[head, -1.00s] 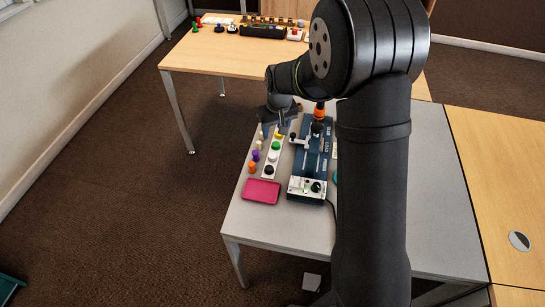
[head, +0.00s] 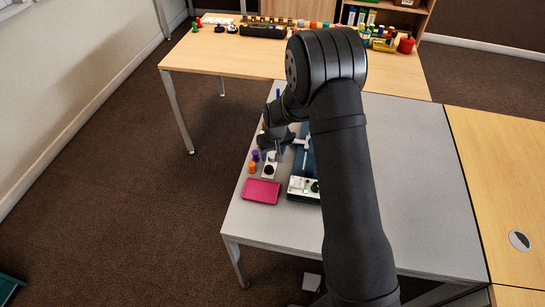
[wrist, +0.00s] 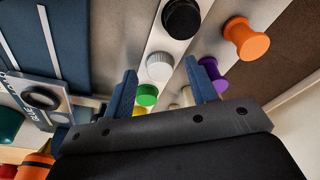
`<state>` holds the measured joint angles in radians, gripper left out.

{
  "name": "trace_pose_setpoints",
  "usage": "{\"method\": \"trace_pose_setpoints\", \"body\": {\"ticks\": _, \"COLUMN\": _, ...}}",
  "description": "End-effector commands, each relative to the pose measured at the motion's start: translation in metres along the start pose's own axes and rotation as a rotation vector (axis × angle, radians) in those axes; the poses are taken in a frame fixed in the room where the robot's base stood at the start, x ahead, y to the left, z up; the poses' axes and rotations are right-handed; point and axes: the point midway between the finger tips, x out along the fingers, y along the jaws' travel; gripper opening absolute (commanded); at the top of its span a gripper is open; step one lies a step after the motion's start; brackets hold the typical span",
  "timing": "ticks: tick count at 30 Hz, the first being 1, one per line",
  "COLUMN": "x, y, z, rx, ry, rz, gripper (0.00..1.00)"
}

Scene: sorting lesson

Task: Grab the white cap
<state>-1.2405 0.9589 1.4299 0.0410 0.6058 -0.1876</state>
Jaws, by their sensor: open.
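The white cap (wrist: 159,66) sits on a pale strip between a black cap and a green cap. It also shows in the head view (head: 272,156), just in front of my gripper. My gripper (wrist: 163,74) is open and empty, its two blue fingers apart. In the wrist view the white cap appears between the fingertips; I cannot tell whether they are level with it. No contact shows. The fingers are partly hidden by my wrist in the head view.
On the strip are a black cap (wrist: 182,18), a green cap (wrist: 147,95) and a partly hidden yellow one. A purple peg (wrist: 213,76) and orange peg (wrist: 246,38) stand right of it. A blue device (wrist: 50,45) lies left. A pink tray (head: 261,191) is in front.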

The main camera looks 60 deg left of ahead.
Motion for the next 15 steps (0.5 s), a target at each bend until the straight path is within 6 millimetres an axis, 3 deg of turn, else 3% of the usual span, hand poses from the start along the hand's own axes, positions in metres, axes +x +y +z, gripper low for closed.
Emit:
{"method": "trace_pose_setpoints", "body": {"ticks": 8, "x": 0.0040, "y": 0.0000, "z": -0.0005, "rx": 0.000, "ry": 0.001, "rz": 0.000, "gripper": 0.52}}
{"method": "trace_pose_setpoints", "body": {"ticks": 15, "x": 0.0038, "y": 0.0000, "z": -0.0003, "rx": 0.000, "ry": 0.001, "rz": 0.000, "gripper": 0.07}}
